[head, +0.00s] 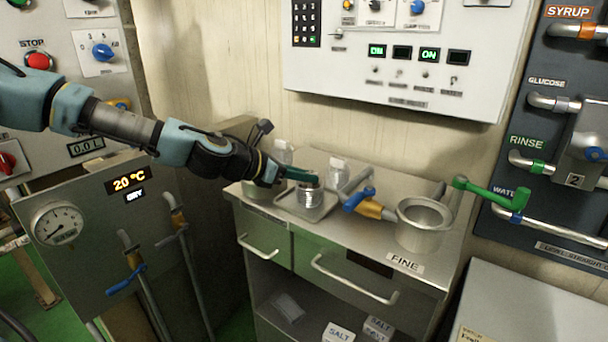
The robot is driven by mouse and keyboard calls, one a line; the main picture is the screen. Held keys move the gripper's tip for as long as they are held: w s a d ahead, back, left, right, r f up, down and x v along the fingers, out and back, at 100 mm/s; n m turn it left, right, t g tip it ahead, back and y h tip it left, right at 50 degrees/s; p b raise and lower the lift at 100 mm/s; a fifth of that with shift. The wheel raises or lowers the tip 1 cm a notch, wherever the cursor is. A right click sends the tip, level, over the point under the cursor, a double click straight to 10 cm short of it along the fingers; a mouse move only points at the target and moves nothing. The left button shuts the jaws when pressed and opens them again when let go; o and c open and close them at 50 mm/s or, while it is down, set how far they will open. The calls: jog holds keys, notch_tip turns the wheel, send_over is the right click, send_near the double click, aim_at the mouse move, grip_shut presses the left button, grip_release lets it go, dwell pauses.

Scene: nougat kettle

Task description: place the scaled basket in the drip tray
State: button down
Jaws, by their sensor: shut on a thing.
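The basket (310,198) is a small round metal cup. It is at the shallow square metal drip tray (290,211) on the steel counter, and it looks upright within the tray's outline. I cannot tell whether its bottom touches the tray. My gripper (303,178) comes in from the left and is shut on the basket at its top. The fingertips and the basket's upper rim are partly hidden by the gripper.
Clear bottles (282,152) stand behind the tray. To the right are a blue-handled valve (358,199), a large metal pot (422,226) and a green-handled pipe (490,191). A control panel (405,50) hangs above. The counter's front strip (340,235) is free.

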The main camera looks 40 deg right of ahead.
jog(key=shift+f, duration=0.1)
jog(key=c, duration=0.8)
grip_release()
jog(key=shift+o, duration=0.2)
jog(key=p+v, duration=1.2)
jog(key=p, duration=0.5)
